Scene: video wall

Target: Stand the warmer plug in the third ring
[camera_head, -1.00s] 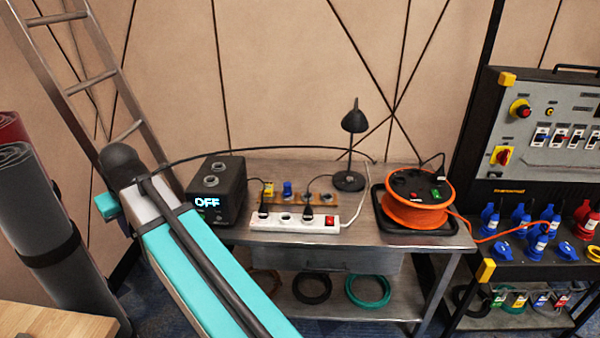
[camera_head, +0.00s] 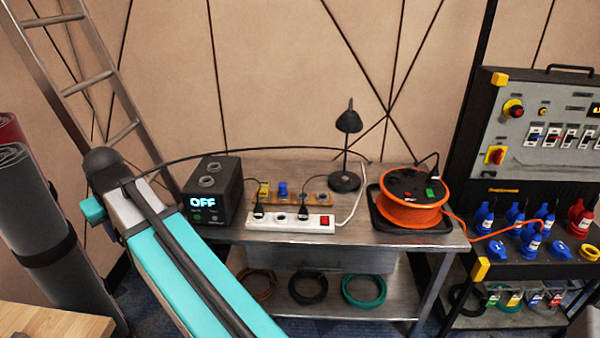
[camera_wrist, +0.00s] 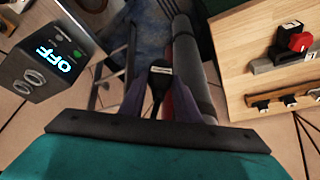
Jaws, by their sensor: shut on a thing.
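My gripper (camera_wrist: 160,84) is shut on a black plug (camera_wrist: 161,71) with a white label, between its purple-grey fingers in the wrist view. A black cable hangs from the plug. In the head view my arm hides the gripper and plug, left of the bench. A black cable (camera_head: 255,149) arcs from there across to the bench's right part. A wooden strip (camera_head: 292,201) with rings lies on the bench behind the power strip. A yellow plug (camera_head: 264,190) and a blue plug (camera_head: 283,189) stand at its left. The third ring (camera_head: 303,197) from the left looks empty.
A dark box reading OFF (camera_head: 212,190) stands left of the strip. A white power strip (camera_head: 264,225) holds two black plugs. A lamp (camera_head: 346,180) and an orange cable reel (camera_head: 412,215) stand to the right. A ladder (camera_head: 105,75) and rolled mats (camera_head: 35,215) are at left.

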